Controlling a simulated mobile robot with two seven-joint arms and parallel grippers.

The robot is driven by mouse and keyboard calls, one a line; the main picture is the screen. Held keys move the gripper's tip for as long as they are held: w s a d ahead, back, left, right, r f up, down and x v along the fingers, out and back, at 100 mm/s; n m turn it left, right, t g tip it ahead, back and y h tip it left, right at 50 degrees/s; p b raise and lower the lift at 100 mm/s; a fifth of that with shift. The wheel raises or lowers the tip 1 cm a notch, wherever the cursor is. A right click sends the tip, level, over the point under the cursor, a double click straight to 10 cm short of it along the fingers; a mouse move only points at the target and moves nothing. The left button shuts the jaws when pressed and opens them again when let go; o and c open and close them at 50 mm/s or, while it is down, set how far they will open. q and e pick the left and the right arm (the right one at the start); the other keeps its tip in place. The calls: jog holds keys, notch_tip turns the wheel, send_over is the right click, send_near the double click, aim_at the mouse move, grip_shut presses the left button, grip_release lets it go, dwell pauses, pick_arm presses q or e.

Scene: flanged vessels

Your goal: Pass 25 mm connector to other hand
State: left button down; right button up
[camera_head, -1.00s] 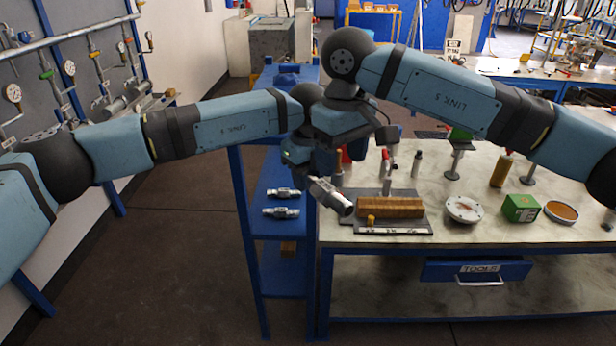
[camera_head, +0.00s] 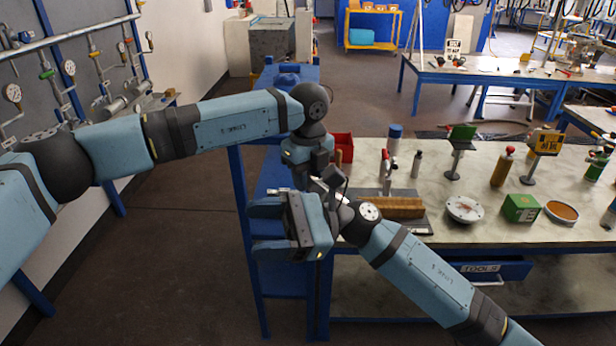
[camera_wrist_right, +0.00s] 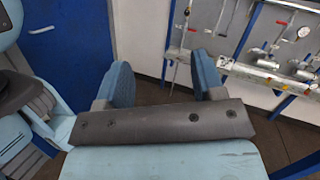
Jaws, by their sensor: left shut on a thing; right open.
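My left gripper (camera_head: 306,168) points down above the blue shelf unit, at the end of the arm from the left. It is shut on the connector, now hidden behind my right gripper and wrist. My right gripper (camera_head: 256,229) is in front of and below it, fingers pointing left, spread and empty. In the right wrist view its two blue fingers (camera_wrist_right: 165,82) stand apart with nothing between them; the connector does not show there.
The blue shelf unit (camera_head: 248,268) stands left of the workbench (camera_head: 385,262). On the bench are a brown block (camera_head: 403,207), a round flange (camera_head: 464,208), a green box (camera_head: 520,207) and a red bin (camera_head: 343,146). Wall pipes and gauges (camera_wrist_right: 292,50) lie beyond. The floor at left is clear.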

jog(key=w+d+f+n+t+h, duration=0.1)
jog(key=d+f+n+t+h, duration=0.3)
jog(key=d+f+n+t, duration=0.65)
jog(key=w+d+f+n+t+h, duration=0.1)
jog(key=d+f+n+t+h, duration=0.35)
jog(key=f+n+t, duration=0.85)
jog(key=s+d+f+m+g+h, duration=0.5)
jog(key=s+d+f+m, duration=0.5)
jog(key=s+f, duration=0.6)
jog(key=d+h, duration=0.2)
jog(key=shift+s+d, duration=0.2)
jog(key=shift+d, duration=0.2)
